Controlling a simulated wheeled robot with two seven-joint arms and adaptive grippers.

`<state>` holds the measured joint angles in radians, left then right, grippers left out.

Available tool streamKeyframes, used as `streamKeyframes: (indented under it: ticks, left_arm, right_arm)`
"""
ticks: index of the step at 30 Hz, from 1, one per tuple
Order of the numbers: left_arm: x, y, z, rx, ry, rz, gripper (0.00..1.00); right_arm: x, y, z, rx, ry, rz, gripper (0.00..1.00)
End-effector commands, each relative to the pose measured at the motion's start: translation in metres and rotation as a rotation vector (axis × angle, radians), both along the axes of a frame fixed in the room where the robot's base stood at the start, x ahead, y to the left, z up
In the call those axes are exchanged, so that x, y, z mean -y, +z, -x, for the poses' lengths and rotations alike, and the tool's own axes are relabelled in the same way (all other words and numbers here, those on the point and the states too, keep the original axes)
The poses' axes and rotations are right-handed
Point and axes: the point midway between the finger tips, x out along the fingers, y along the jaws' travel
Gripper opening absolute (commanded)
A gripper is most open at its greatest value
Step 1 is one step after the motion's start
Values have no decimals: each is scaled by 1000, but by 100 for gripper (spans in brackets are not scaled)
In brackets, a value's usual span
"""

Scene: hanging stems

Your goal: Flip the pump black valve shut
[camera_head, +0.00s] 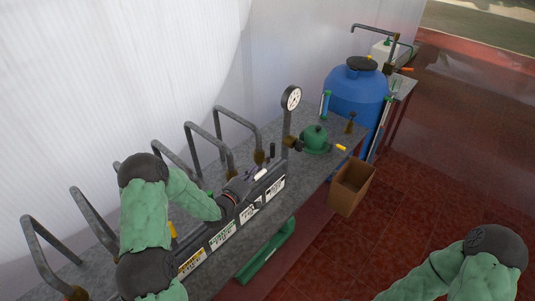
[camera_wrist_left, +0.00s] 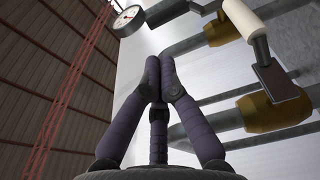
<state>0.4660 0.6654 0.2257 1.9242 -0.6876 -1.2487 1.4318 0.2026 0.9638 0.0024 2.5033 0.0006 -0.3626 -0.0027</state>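A black valve handle (camera_head: 272,150) stands upright on the pipework at the back of the bench, near the far end of the label row. My left gripper (camera_head: 243,186) is just short of it, beside a white-handled valve (camera_head: 260,175). In the left wrist view my left gripper's fingertips (camera_wrist_left: 159,78) come together with nothing visible between them. The white handle (camera_wrist_left: 246,17) is to their upper right, on a grey lever above a brass valve body (camera_wrist_left: 272,110). I cannot clearly pick out the black handle in the wrist view. My right gripper is out of view.
Bent grey pipes (camera_head: 205,140) rise along the bench. A pressure gauge (camera_head: 291,98), a green pump-like unit (camera_head: 316,139) and a blue tank (camera_head: 356,92) stand beyond. An open cardboard box (camera_head: 350,187) sits at the bench's right side. The red floor (camera_head: 430,170) is largely clear.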

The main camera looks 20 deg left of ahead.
Motion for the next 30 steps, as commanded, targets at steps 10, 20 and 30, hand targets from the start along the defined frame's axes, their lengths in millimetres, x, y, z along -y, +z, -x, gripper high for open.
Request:
streamKeyframes:
  ticks: [10,20,30]
  left_arm:
    - [14,1,-64,0,-2,0,0]
    - [20,1,-103,0,0,0,0]
    - [22,0,-109,-1,0,1,0]
  right_arm:
    - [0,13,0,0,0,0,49]
    - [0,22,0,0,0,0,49]
    - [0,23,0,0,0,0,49]
